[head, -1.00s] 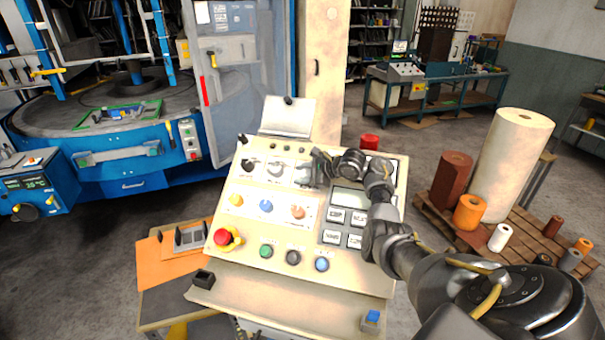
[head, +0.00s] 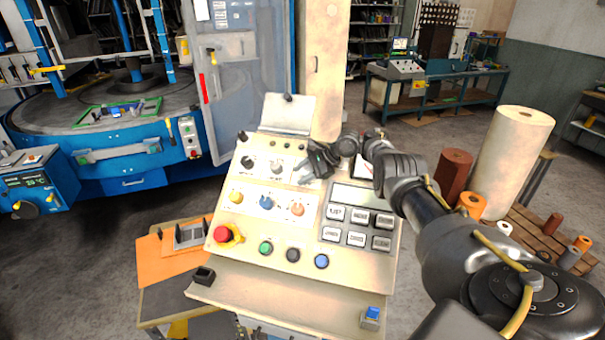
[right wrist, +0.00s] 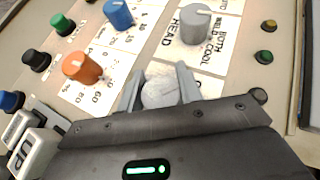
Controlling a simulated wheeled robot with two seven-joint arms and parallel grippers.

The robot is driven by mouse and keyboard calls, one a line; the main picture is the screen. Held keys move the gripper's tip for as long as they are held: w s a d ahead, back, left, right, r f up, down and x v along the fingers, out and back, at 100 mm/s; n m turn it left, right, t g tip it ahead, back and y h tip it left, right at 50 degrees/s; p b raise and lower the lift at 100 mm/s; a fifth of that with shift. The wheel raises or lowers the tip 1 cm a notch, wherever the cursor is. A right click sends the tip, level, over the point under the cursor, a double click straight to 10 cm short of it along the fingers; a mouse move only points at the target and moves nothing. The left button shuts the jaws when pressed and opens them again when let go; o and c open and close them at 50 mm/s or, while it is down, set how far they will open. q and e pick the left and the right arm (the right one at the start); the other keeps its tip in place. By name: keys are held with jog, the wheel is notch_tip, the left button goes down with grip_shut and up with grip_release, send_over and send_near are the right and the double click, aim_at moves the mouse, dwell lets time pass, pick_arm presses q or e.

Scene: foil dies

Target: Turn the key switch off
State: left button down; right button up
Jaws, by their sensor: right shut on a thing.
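The key switch (right wrist: 158,91) shows in the right wrist view as a round, pale silvery head on the control panel. It lies between the fingers of my right gripper (right wrist: 159,88), which is shut on it. The label around it is partly covered, so I cannot read which position it points to. My left gripper is not in view.
Beside the key switch is a grey selector knob (right wrist: 195,22). An orange knob (right wrist: 82,68) and a blue knob (right wrist: 118,14) are near. The panel also has a red emergency stop (head: 222,234), a keypad (head: 358,217) and a raised flap (head: 288,115) behind.

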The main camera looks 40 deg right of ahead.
jog(key=shift+f, duration=0.1)
dwell(0.3)
jog(key=o, duration=1)
jog(key=shift+a, duration=0.1)
